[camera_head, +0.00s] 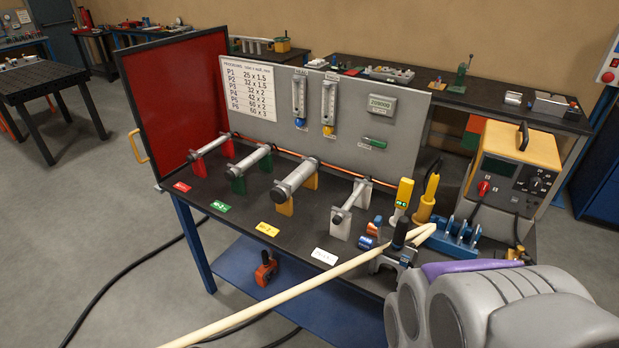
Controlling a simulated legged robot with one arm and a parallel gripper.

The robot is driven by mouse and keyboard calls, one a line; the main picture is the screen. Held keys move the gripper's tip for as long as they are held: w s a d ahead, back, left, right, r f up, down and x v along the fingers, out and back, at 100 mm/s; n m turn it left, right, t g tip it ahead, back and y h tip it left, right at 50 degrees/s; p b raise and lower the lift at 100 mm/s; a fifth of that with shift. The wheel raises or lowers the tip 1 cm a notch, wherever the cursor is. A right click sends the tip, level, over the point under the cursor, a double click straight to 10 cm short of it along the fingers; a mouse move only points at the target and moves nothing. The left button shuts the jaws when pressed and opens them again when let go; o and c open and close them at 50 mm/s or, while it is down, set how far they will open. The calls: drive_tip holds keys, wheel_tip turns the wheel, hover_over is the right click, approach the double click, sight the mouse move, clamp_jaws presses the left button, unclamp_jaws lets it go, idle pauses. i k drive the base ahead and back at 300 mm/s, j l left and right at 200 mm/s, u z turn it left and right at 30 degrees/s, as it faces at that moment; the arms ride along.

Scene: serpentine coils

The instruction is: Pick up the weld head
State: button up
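I cannot tell for certain which tool is the weld head. A grey clamp-like tool with a black upright handle (394,254) stands on the dark bench top at its front right. Just behind it stands a yellow handle with a green display (403,194). Another yellow upright tool (427,199) stands to its right. My grey arm, with a purple strip, fills the lower right corner, close in front of these tools. My gripper's fingertips do not show, and part of the bench behind my arm is hidden.
A long cream rod or hose (300,289) runs from the lower left to the tools. Several tubes on coloured stands (297,181) line the bench. A yellow-topped power unit (510,172) stands at the right. A blue rack (455,238) sits before it. Floor at left is mostly clear.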

sight(397, 248)
drive_tip(key=i+j+z, duration=0.1)
drive_tip(key=j+z, duration=0.3)
drive_tip(key=i+j+z, duration=0.1)
drive_tip(key=j+z, duration=0.5)
drive_tip(key=z, duration=0.15)
drive_tip(key=i+j, duration=0.05)
